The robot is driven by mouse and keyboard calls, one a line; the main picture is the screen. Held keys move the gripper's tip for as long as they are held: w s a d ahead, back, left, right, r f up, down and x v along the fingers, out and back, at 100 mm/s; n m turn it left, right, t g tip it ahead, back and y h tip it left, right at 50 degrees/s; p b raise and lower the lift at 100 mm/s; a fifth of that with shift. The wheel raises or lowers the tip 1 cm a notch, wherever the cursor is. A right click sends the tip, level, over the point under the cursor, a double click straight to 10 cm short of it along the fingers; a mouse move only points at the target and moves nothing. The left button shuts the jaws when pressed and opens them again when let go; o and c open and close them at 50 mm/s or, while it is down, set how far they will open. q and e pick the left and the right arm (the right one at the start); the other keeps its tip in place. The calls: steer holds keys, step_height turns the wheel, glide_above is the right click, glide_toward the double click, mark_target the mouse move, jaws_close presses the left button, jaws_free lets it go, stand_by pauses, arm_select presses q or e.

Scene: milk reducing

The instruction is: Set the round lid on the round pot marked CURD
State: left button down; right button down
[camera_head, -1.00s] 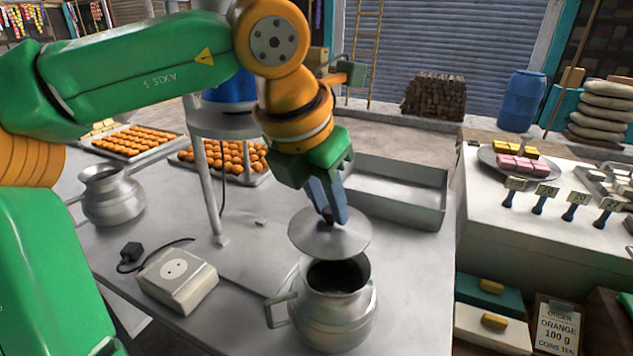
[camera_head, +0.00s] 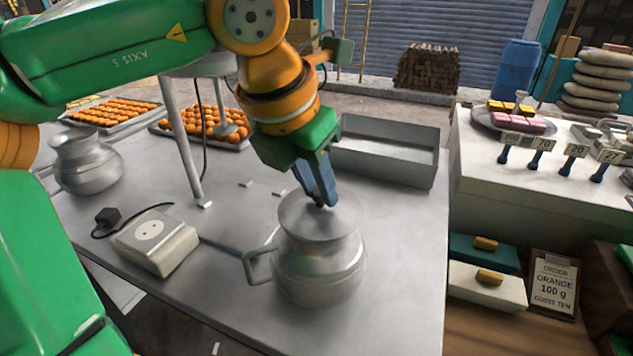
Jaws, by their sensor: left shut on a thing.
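The round metal lid (camera_head: 300,219) covers the mouth of a round metal pot (camera_head: 318,272) with a side handle, near the front of the steel table. My left gripper (camera_head: 318,198) comes down from above and is shut on the lid's knob. The lid lies about level at the pot's rim; I cannot tell whether it bears fully on it. A second round metal pot (camera_head: 86,163) with an open neck stands at the table's left. No CURD marking can be read on either pot. My right gripper is not in view.
A white socket box (camera_head: 155,243) with a plug (camera_head: 108,217) and cable lies left of the covered pot. An empty metal tray (camera_head: 385,165) and trays of orange sweets (camera_head: 205,138) stand behind. A metal stand post (camera_head: 183,150) rises left of my gripper.

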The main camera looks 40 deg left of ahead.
arm_select(q)
steer(key=shift+s+a, duration=0.15)
stand_by(0.6)
steer(key=shift+c, duration=0.8)
jaws_free()
step_height(320, 180, up, 6)
steer(key=p, duration=0.5)
steer(key=shift+r+p, duration=0.1)
steer(key=shift+p, duration=0.3)
